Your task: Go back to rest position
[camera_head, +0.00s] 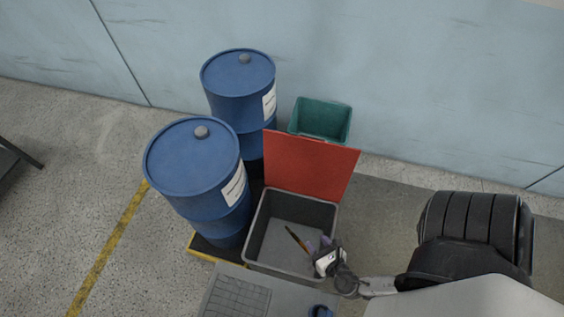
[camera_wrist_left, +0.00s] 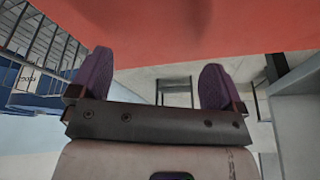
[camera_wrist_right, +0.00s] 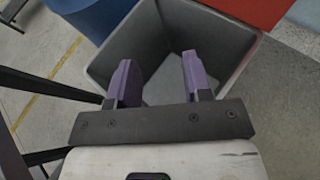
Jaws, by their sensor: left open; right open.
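My right gripper (camera_head: 318,243) is over the open grey bin (camera_head: 259,228), near its front right part. In the right wrist view its two purple fingers (camera_wrist_right: 156,80) are apart, with nothing between them, above the bin's interior (camera_wrist_right: 222,40). My left gripper is outside the head view. In the left wrist view its purple fingers (camera_wrist_left: 156,85) are spread and empty, with a large red surface (camera_wrist_left: 150,25) above them.
A red panel (camera_head: 310,165) stands up behind the bin. Two blue drums (camera_head: 193,165) (camera_head: 238,85) stand at its left, on a yellow-edged dark base (camera_head: 205,250). A green bin (camera_head: 320,118) is by the wall. A thin orange-and-dark stick (camera_head: 296,238) shows beside the right fingers.

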